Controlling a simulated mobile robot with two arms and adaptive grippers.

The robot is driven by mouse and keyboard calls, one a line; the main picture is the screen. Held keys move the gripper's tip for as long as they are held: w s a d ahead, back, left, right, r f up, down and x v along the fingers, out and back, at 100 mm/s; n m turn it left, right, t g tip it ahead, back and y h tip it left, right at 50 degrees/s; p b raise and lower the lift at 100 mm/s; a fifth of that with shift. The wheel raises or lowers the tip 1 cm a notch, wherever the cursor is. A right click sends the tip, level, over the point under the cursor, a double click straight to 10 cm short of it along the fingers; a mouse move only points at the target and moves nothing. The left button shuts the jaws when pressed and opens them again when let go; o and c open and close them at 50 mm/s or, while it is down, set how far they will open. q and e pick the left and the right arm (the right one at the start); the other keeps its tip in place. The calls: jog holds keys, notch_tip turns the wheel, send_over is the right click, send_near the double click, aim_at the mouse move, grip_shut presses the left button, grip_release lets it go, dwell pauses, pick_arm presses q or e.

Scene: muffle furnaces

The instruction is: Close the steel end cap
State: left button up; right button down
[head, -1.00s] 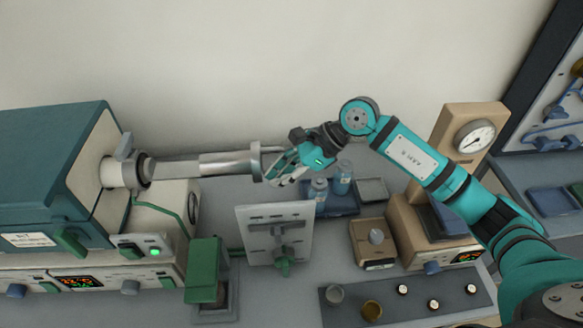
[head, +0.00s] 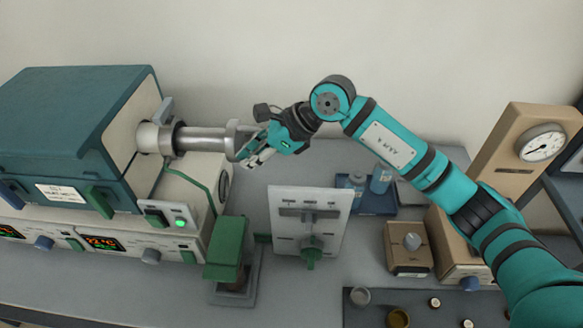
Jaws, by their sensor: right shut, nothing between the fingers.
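The steel end cap (head: 233,140) is a grey metal flange at the right end of a short horizontal steel cylinder (head: 203,141). The cylinder runs out from a dark collar (head: 179,138) on the side of the teal furnace (head: 75,120). My right gripper (head: 250,158) is shut and empty at the outer right side of the cap, with its fingers pointing left. The fingers seem to touch the cap, but they partly cover its face, so contact is not certain. My left gripper is out of view.
A white panel with a green handle (head: 310,225) and a green block device (head: 228,250) stand below the tube. Blue bottles on a tray (head: 372,205) and a tan box with a knob (head: 410,255) stand to the right. The wall behind is bare.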

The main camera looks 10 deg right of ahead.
aim_at(195, 139)
jog(key=w+a+b, duration=0.2)
jog(key=a+b, duration=0.1)
jog(key=a, duration=0.8)
jog(key=shift+b, duration=0.35)
jog(key=shift+w+a+r, duration=0.1)
